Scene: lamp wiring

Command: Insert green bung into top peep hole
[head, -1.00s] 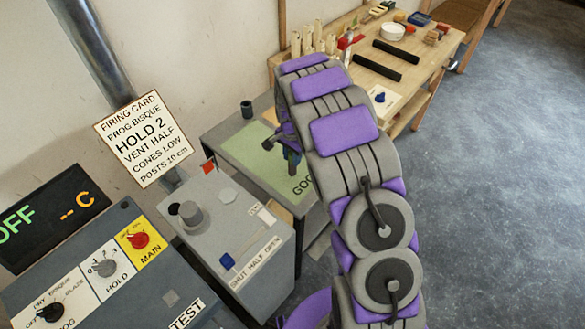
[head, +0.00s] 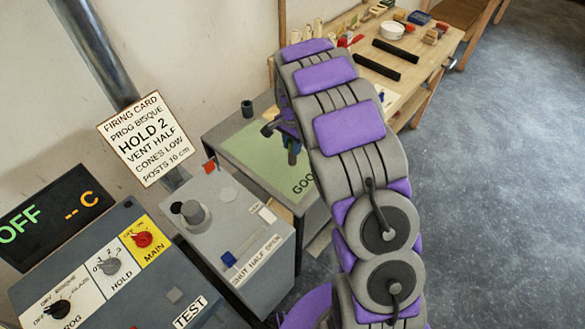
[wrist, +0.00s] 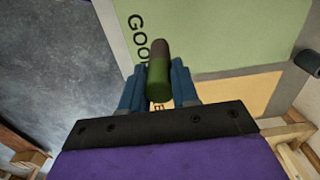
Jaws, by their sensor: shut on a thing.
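The green bung (wrist: 158,80), a rounded peg with a brownish far end, is between the blue fingers of my gripper (wrist: 159,84) in the wrist view. The gripper is shut on it. It is above a table with a pale green panel lettered "GOO...". In the head view my gripper (head: 291,150) is small and partly hidden behind my own arm, over that same panel (head: 250,145). I cannot make out the bung clearly there. I cannot pick out the top peep hole in either view.
A dark cup (head: 247,108) stands at the grey table's back corner. A grey box (head: 240,235) with a slider and a control panel (head: 110,275) are at the left. A firing card (head: 146,138) is above them. A cluttered wooden bench (head: 405,60) is behind. Open floor lies right.

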